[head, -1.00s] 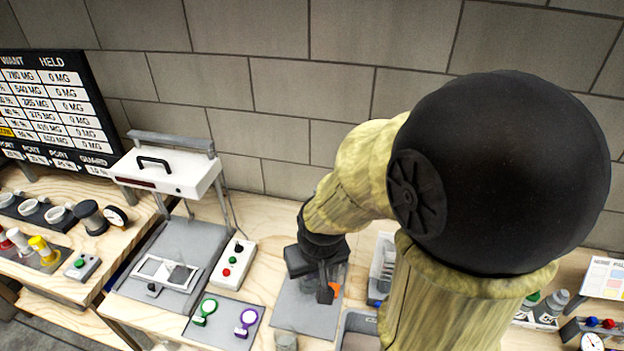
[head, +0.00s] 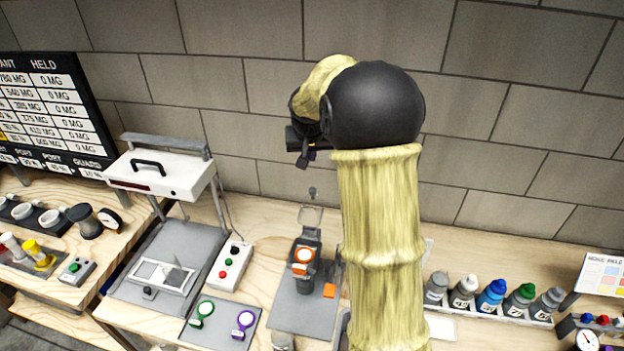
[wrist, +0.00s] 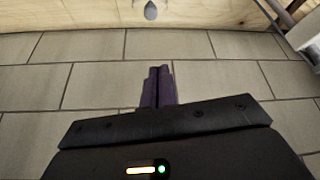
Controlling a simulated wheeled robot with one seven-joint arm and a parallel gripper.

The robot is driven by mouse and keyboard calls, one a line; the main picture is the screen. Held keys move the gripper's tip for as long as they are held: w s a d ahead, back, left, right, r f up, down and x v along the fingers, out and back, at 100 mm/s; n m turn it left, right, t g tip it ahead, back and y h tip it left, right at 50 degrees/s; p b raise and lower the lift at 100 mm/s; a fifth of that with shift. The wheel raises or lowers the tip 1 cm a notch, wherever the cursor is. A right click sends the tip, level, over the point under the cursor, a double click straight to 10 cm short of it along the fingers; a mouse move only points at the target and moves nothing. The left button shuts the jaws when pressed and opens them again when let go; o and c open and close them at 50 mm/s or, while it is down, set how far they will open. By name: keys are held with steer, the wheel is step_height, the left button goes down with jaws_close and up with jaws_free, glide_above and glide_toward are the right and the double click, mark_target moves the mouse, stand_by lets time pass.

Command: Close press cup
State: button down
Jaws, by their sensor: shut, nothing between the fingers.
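The press cup (head: 304,256) is a dark grey holder with an orange-rimmed round cup. It stands on a grey mat (head: 290,312) on the wooden bench. A clear plate (head: 311,216), which looks like its lid, stands raised behind the cup, with a small grey knob (head: 312,191) above it. My gripper (head: 303,162) is high above and behind the press, against the wall, touching nothing. In the wrist view its fingers (wrist: 157,88) are together and empty, facing the wall. A small grey drop-shaped piece (wrist: 151,10) shows at the top there, probably the knob.
An orange block (head: 329,290) is on the mat right of the cup. A button box (head: 231,266), green and purple ringed tools (head: 243,320) and a white-topped frame (head: 165,172) stand left. Several bottles (head: 491,294) stand right. My arm hides the bench between.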

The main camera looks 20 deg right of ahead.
steer(key=shift+w+d+r, duration=0.1)
steer(key=shift+w+r, duration=0.05)
steer(key=f+p, duration=0.2)
steer(key=f, duration=0.1)
steer(key=f+p, duration=0.1)
steer(key=f, duration=0.2)
steer(key=f+p, duration=0.2)
steer(key=f, duration=0.1)
steer(key=shift+w+d+f+p, duration=0.25)
steer(key=shift+p, duration=0.1)
stand_by(0.5)
